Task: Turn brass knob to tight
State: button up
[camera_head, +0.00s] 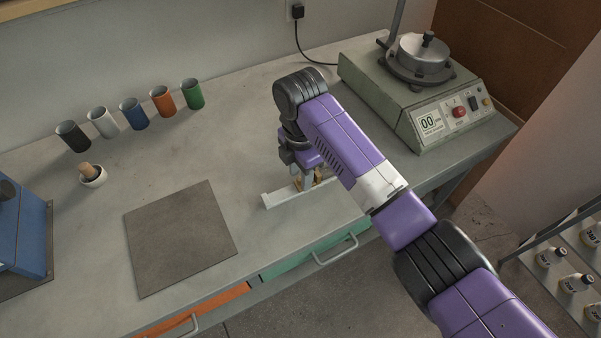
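My gripper (309,181) points down over the front middle of the bench, at a pale bar-shaped fixture (283,196). A small bit of brass, likely the brass knob (318,176), shows at the fingertips. Most of it is hidden behind my gripper and arm, so its turned position cannot be read. I cannot tell whether the fingers are closed on it or only around it.
A grey-green machine (395,95) with a round metal pot stands at the back right. Several coloured cups (133,112) line the back left, with a mortar (92,176) before them. A dark flat mat (180,238) lies left of my gripper. A blue box (22,232) stands far left.

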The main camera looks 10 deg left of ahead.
jog(key=shift+f, duration=0.15)
grip_shut()
jog(key=shift+p, duration=0.3)
jog(key=m+p, duration=0.2)
jog(key=shift+m, duration=0.4)
jog(key=shift+m+p, duration=0.75)
jog(key=shift+m, duration=0.65)
